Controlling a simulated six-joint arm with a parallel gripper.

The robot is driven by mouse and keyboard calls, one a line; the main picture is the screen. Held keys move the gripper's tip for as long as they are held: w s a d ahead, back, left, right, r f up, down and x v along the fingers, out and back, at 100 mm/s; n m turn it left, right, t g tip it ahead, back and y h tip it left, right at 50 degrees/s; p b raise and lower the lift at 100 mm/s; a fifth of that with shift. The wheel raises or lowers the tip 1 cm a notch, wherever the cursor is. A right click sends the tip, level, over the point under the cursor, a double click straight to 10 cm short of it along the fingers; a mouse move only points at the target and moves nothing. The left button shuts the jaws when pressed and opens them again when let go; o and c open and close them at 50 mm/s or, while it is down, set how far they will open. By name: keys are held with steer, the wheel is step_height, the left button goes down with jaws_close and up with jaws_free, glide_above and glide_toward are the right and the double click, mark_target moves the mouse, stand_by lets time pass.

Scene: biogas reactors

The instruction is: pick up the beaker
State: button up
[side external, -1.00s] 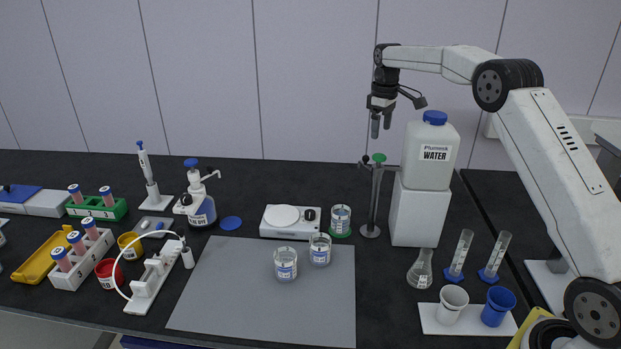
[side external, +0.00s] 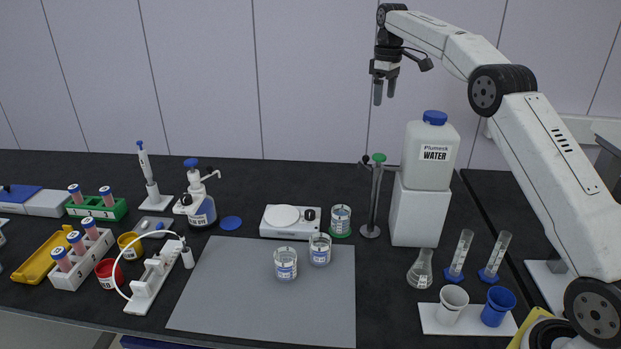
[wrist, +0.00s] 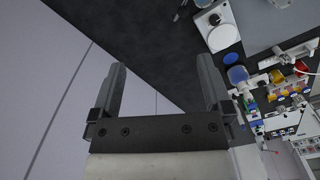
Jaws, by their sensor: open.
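Three clear glass beakers with labels show in the side view. One beaker (side external: 286,264) stands at the front on the grey mat (side external: 230,300). A second beaker (side external: 320,249) stands just right of it and further back on the mat. A third beaker (side external: 341,220) stands behind the mat on a green disc, beside the white scale. My gripper (side external: 384,101) is raised high above the bench, up and right of all three beakers, against the wall panels. In the wrist view my gripper (wrist: 161,65) has its fingers spread apart with nothing between them.
A white scale (side external: 290,221) and a stand with a green top (side external: 374,200) are near the beakers. A water container (side external: 430,160) stands on a white block at the right. A flask (side external: 421,269) and cups are at the front right. The mat's left part is clear.

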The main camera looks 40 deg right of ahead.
steer(key=s+d+r+m+t+h, duration=0.1)
steer(key=d+r+m+t+h, duration=0.4)
steer(key=r+m+t+h, duration=0.15)
steer(key=s+a+f+n+t+y, duration=0.25)
steer(key=s+a, duration=0.25)
steer(key=a, duration=0.4)
steer(key=s+a+f+n+t+y, duration=0.1)
steer(key=s+a+f+t+y, duration=0.1)
steer(key=s+a+t+y, duration=0.45)
step_height(320, 180, down, 28)
steer(key=w+a+g+h, duration=0.1)
steer(key=g+h, duration=0.1)
steer(key=shift+w+a, duration=0.2)
steer(key=shift+w, duration=0.2)
stand_by(0.9)
steer(key=shift+w+f+h, duration=0.1)
steer(key=shift+w+h, duration=0.05)
steer(key=shift+h, duration=0.1)
